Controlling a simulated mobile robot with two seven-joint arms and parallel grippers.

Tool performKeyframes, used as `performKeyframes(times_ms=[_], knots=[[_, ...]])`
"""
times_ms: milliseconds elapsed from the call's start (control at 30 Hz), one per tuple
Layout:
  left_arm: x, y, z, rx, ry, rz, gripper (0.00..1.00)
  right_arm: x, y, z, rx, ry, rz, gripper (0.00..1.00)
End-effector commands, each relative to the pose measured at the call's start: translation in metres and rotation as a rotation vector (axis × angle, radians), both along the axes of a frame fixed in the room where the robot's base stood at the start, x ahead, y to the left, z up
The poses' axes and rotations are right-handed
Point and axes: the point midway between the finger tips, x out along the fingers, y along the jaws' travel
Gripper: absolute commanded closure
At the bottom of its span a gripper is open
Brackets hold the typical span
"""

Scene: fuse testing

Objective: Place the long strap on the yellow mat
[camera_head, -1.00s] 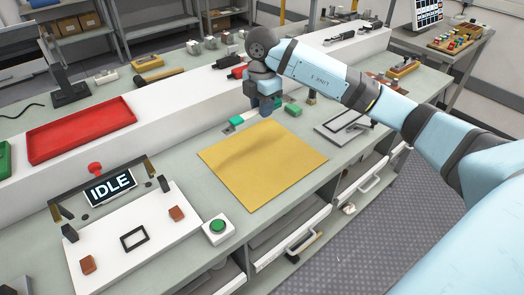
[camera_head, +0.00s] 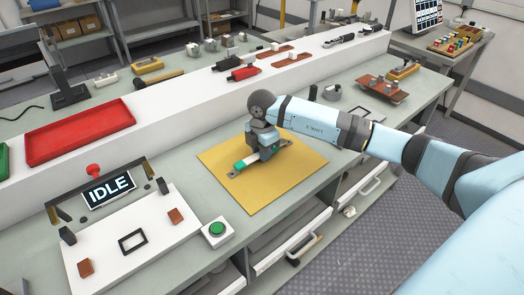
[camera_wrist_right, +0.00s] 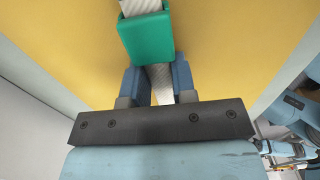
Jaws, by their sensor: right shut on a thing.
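The long strap (camera_head: 252,159) is a pale strip with grey ends and a green sleeve. My right gripper (camera_head: 264,151) is shut on it near the middle and hides part of it. The strap is over the yellow mat (camera_head: 290,177), within its edges, at a slant. I cannot tell whether it touches the mat. In the right wrist view the strap (camera_wrist_right: 160,75) runs between the two blue fingers, with the green sleeve (camera_wrist_right: 146,37) just beyond them and the mat (camera_wrist_right: 80,40) behind. My left gripper is not in view.
The white test board (camera_head: 165,235) with the IDLE display (camera_head: 109,190) lies left of the mat. A green button box (camera_head: 218,231) stands near the mat's left corner. The white raised ledge (camera_head: 190,110) runs behind. A flat frame (camera_head: 362,112) lies to the right.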

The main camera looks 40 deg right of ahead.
Motion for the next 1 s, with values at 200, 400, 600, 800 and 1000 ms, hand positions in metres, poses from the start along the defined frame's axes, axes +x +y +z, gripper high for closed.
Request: performKeyframes(times_ms=[200, 400, 600, 800, 1000], knots=[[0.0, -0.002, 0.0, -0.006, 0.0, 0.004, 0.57, 0.0, 0.0, -0.001, 0.0, 0.0, 0.001, 1.0], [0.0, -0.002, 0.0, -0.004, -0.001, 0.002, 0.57, 0.0, 0.0, -0.003, 0.0, 0.0, 0.001, 0.49], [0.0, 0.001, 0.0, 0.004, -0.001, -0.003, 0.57, 0.0, 0.0, -0.002, 0.0, 0.0, 0.001, 0.49], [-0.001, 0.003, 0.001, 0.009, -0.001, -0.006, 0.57, 0.001, 0.0, 0.009, 0.0, -0.002, 0.001, 0.49], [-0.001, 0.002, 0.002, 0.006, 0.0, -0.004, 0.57, 0.001, 0.0, 0.048, 0.0, -0.004, 0.002, 0.49]])
